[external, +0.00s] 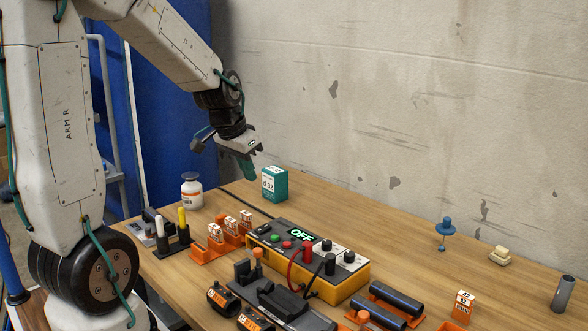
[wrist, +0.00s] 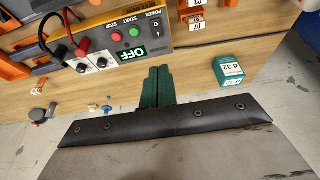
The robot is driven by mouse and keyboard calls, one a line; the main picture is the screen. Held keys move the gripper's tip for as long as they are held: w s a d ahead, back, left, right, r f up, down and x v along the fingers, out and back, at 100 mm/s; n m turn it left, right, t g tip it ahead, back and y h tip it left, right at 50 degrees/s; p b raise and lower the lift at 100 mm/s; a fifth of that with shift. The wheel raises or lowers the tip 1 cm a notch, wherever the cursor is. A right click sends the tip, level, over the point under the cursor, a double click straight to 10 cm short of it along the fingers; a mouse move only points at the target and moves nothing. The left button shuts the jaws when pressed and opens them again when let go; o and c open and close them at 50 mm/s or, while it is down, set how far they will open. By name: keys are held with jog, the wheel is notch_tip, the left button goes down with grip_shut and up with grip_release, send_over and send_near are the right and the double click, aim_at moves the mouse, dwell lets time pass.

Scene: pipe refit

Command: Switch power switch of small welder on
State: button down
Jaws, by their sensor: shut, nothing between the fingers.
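The small welder (external: 348,285) is a yellow box with a dark sloped panel, standing on the wooden bench. Its display (external: 300,236) reads OFF. In the wrist view the welder (wrist: 104,18) is at the upper left, with its OFF display (wrist: 131,54), red and green buttons and the power switch (wrist: 157,25) under a POWER label. The switch's position is too small to tell. My gripper (external: 250,173) is shut and empty, above the bench behind the welder and apart from it. Its teal fingers (wrist: 159,72) are together in the wrist view, below the display and switch.
A teal box (external: 274,186) stands under and just right of my gripper. A white bottle (external: 191,192) is left of it. Orange holders with tags (external: 213,241) stand left of the welder. Red and black cables (external: 293,270) plug into its front. The bench behind the welder's right side is mostly clear.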

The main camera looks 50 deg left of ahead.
aim_at(266, 226)
jog(key=x, duration=0.9)
jog(key=s+x, duration=0.1)
jog(key=x, duration=0.4)
jog(key=shift+f, duration=0.1)
jog(key=shift+w, duration=0.1)
jog(key=shift+w+f+g, duration=0.1)
jog(key=shift+f+g, duration=0.15)
jog(key=shift+g, duration=0.05)
jog(key=shift+d, duration=0.1)
jog(key=shift+s, duration=0.9)
jog(key=shift+r, duration=0.15)
